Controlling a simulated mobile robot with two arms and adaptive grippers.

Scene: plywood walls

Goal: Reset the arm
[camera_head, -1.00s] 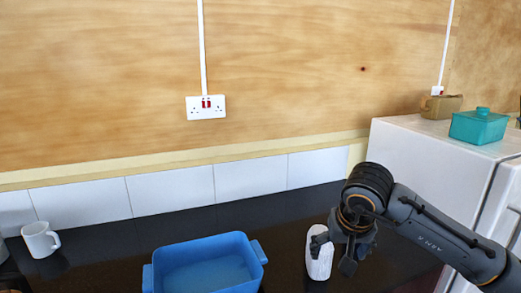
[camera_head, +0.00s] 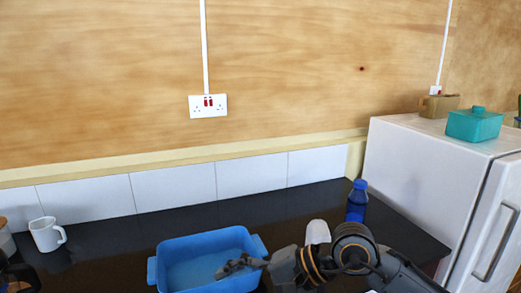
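My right arm comes in from the lower right. Its gripper (camera_head: 232,267) points left, over the right part of the blue tub (camera_head: 153,272). The fingers look dark and small, and I cannot tell if they are apart or closed. No object shows in them. A white rounded object (camera_head: 318,232) stands on the black counter just behind my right wrist, its lower part hidden by the arm.
A blue bottle (camera_head: 357,202) stands behind the arm at the right of the counter. A white mug (camera_head: 46,235) stands at the left, near a dark item (camera_head: 20,278) cut by the edge. A white fridge (camera_head: 420,180) at the right carries a teal container (camera_head: 474,124) and a brown one (camera_head: 438,106).

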